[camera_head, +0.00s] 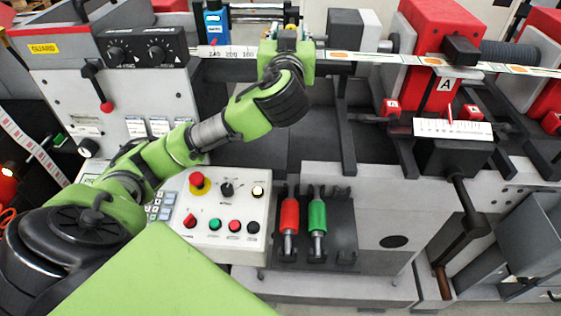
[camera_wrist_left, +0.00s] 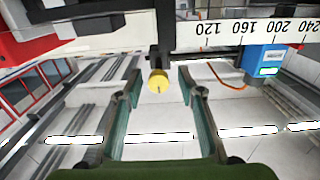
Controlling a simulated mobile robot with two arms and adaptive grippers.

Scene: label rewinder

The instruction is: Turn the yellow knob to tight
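My left gripper (camera_wrist_left: 160,76) is open, with one finger on each side of the knob's line of sight. Clear gaps show on both sides, so neither finger touches the knob. How deep the knob sits between the fingertips I cannot tell. In the head view my left gripper (camera_head: 289,38) is at the scale bar at the top middle and mostly hides the knob. My right gripper is not in view.
A white scale bar (camera_head: 222,52) runs beside the gripper, with a blue sensor (camera_head: 213,22) to its left. The label web (camera_head: 400,59) runs right towards the red unit (camera_head: 437,35). A control panel (camera_head: 213,252) and red and green handles (camera_head: 289,217) are below.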

